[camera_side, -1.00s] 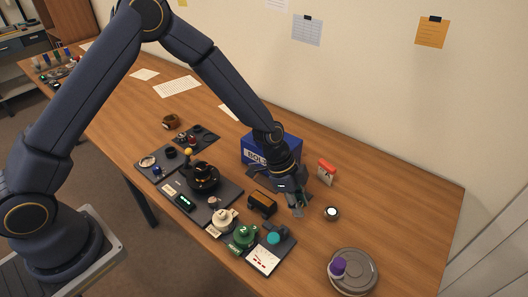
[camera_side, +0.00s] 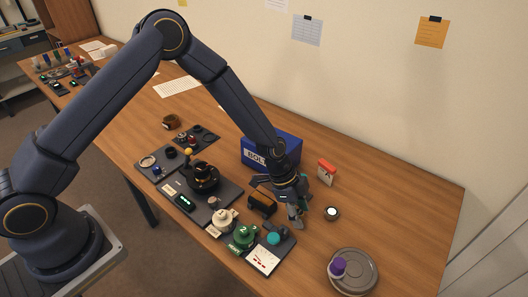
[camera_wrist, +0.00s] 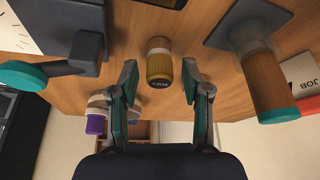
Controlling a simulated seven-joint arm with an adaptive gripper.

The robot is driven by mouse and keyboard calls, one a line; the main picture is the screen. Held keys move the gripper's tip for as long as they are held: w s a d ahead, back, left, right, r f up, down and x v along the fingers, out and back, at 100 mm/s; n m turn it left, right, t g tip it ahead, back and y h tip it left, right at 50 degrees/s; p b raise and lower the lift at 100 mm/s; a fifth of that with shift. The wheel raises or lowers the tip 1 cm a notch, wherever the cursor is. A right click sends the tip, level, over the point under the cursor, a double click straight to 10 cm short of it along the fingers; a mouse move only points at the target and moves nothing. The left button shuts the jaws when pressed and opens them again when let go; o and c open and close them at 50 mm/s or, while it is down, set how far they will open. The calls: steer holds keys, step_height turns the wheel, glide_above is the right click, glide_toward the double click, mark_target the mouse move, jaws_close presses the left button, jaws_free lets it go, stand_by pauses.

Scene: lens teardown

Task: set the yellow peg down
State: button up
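My gripper (camera_side: 296,217) is low over the table, right of the black-and-amber block. In the wrist view its fingers (camera_wrist: 160,70) are apart, with nothing gripped. A yellow-gold ribbed cylinder with a dark end (camera_wrist: 159,68) shows in the gap between the fingertips, apparently beyond them and touching neither. I cannot tell whether it is the yellow peg. In the side view, a small yellow knob (camera_side: 188,152) stands at the back of the dark dial board, far left of my gripper. No other yellow peg is clearly visible.
The blue box (camera_side: 272,150) and red-and-white card (camera_side: 326,172) stand behind my gripper. The amber block (camera_side: 262,203) is close on its left, the round white-topped piece (camera_side: 331,213) on its right. A teal knob (camera_side: 273,238) is in front. Bare table lies right, before the grey disc (camera_side: 358,280).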

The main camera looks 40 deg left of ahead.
steer(key=s+a+r+n+t+y, duration=0.1)
steer(key=s+a+r, duration=0.1)
steer(key=a+r, duration=0.35)
steer(key=s+a+r+n+y, duration=0.1)
steer(key=s+a+r+n, duration=0.15)
steer(key=r, duration=0.65)
steer(key=s+a+r+t, duration=0.1)
steer(key=a+r, duration=0.3)
steer(key=r, duration=0.3)
steer(key=s+a+r+n+t+y, duration=0.1)
steer(key=s+a+r+n, duration=0.4)
steer(key=s, duration=0.3)
steer(key=s+a+r+n+t+y, duration=0.1)
steer(key=s+a+r+n, duration=0.4)
steer(key=s, duration=0.4)
steer(key=shift+s+a+r+n, duration=0.3)
steer(key=shift+a+n, duration=0.15)
steer(key=shift+a, duration=0.05)
